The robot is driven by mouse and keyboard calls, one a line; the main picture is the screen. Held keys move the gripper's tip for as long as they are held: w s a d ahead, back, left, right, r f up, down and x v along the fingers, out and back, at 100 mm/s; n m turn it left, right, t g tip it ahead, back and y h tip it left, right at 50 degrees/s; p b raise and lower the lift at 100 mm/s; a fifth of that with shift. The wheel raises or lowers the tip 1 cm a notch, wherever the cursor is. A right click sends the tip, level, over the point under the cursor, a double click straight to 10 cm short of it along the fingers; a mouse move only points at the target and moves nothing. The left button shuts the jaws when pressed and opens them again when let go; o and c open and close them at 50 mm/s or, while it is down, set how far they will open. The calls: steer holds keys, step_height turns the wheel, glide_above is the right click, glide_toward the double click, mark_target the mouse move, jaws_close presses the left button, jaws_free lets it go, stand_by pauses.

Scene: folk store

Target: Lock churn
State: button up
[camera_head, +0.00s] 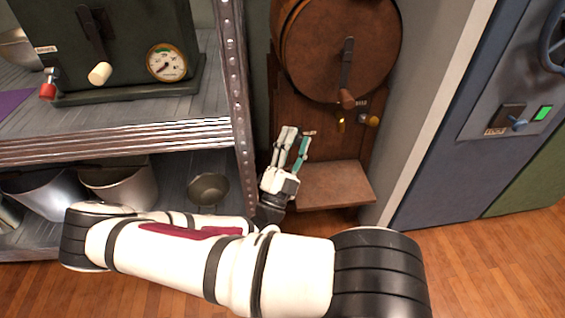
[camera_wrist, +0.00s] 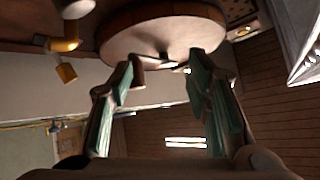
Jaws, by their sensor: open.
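The churn is a round wooden barrel (camera_head: 335,50) on a wooden stand (camera_head: 335,180) in the head view. A crank with a wooden grip (camera_head: 347,98) hangs down its front. Below it are a small brass fitting (camera_head: 341,124) and a round tan knob (camera_head: 371,120) beside a small label (camera_head: 361,103). My gripper (camera_head: 295,140) is open and empty, left of and below these, in front of the stand. In the wrist view the barrel (camera_wrist: 160,38) lies beyond the open fingers (camera_wrist: 160,72). The lock's state cannot be told.
A metal shelf (camera_head: 120,140) stands close at left, its post (camera_head: 237,80) beside my gripper. It holds a dark machine with a gauge (camera_head: 166,63) and metal pails (camera_head: 120,182). A pale wall edge (camera_head: 430,100) and blue cabinet (camera_head: 450,165) are at right. Wooden floor (camera_head: 480,260) is clear.

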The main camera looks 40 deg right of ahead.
steer(key=s+a+p, duration=0.1)
steer(key=s+a, duration=0.2)
steer(key=a, duration=0.5)
steer(key=shift+s, duration=0.3)
stand_by(0.3)
steer(key=shift+p, duration=0.35)
stand_by(0.5)
